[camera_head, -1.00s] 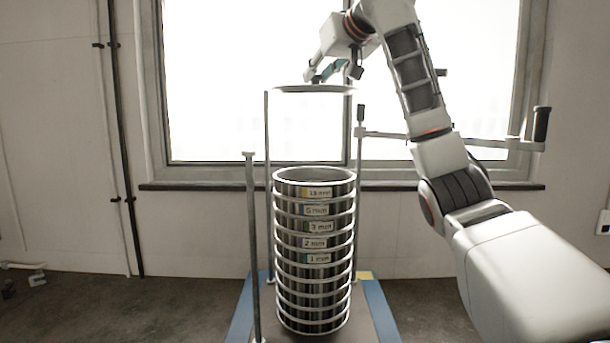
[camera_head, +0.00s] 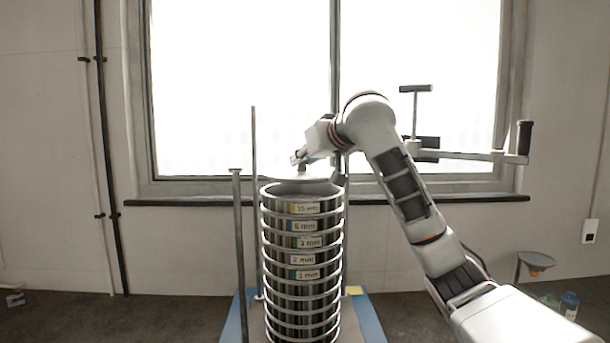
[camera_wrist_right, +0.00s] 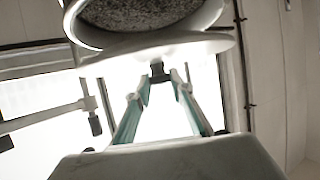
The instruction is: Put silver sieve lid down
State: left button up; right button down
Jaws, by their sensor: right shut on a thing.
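The silver sieve lid (camera_head: 308,180) is a thin pale disc at the top rim of the sieve stack (camera_head: 302,250) in the head view. My right gripper (camera_head: 303,163) is above the lid, shut on its small dark knob (camera_wrist_right: 158,72). In the right wrist view the lid (camera_wrist_right: 205,43) shows nearly edge-on, with the open top sieve (camera_wrist_right: 140,12) and grey grains visible past it. A narrow gap seems to lie between lid and sieve; whether they touch at one side is unclear. My left gripper is not in view.
Upright rods (camera_head: 239,255) stand around the stack on a blue-edged base (camera_head: 371,315). A clamp bar with a black handle (camera_head: 524,137) reaches right, behind my right arm. A funnel-like dish (camera_head: 537,261) and small bottles (camera_head: 569,305) are at the lower right.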

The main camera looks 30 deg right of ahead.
aim_at(307, 172)
notch_tip(307, 172, down, 4)
jog(key=shift+r, duration=0.2)
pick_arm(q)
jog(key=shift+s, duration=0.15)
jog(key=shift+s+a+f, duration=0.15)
pick_arm(e)
jog(key=shift+f, duration=0.1)
jog(key=c, duration=1.8)
grip_release()
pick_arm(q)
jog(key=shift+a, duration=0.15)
pick_arm(e)
jog(key=shift+o, duration=0.2)
